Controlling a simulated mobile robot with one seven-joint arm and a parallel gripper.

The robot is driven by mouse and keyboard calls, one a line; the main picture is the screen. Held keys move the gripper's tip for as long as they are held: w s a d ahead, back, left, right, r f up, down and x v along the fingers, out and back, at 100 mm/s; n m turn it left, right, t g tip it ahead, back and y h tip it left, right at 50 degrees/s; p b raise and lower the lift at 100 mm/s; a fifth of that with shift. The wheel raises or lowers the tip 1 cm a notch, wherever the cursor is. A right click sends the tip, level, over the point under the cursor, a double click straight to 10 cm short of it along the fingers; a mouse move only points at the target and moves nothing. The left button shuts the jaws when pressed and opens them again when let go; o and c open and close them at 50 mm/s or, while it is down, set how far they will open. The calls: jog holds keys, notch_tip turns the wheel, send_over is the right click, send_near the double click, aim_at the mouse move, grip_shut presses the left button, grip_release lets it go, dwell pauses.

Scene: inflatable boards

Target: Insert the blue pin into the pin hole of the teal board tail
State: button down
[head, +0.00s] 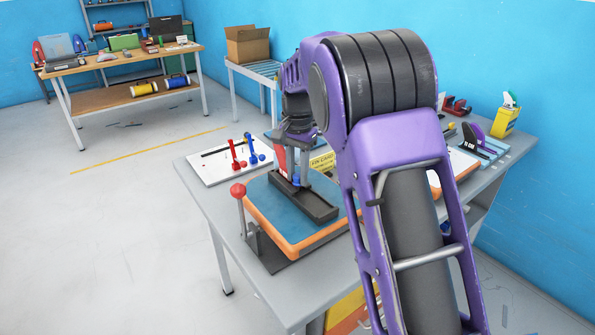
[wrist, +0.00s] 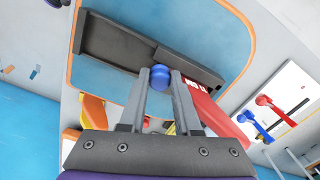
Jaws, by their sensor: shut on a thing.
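The teal board tail (head: 262,204), with an orange edge, lies on the near table, and a dark grey open channel (head: 312,207) sits on top of it. In the wrist view the board (wrist: 215,40) and the channel (wrist: 110,40) fill the upper middle. My gripper (wrist: 160,82) is shut on the blue pin (wrist: 159,77), whose rounded blue part shows between the fingertips. In the head view the gripper (head: 296,178) is over the channel, with the blue pin (head: 296,181) low between the fingers. The pin hole is not visible, and I cannot tell whether the pin touches anything.
A white panel (head: 207,173) behind the board holds a red pin-like piece (head: 234,155) and a blue one (head: 252,150). A red-knobbed lever (head: 238,190) stands at the board's left. A red lettered strip (wrist: 205,105) hangs near the fingers. A yellow sign (head: 322,162) is behind.

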aim_at(298, 175)
jog(key=shift+f, duration=0.3)
jog(key=c, duration=0.5)
grip_release()
jog(key=shift+c, duration=0.2)
jog(key=shift+a+r, duration=0.1)
jog(key=shift+r, duration=0.05)
jog(key=shift+r, duration=0.25)
notch_tip(298, 175, up, 17)
jog(key=p, duration=0.3)
jog(key=shift+d, duration=0.2)
jog(key=shift+s+f, duration=0.1)
jog(key=shift+f, duration=0.05)
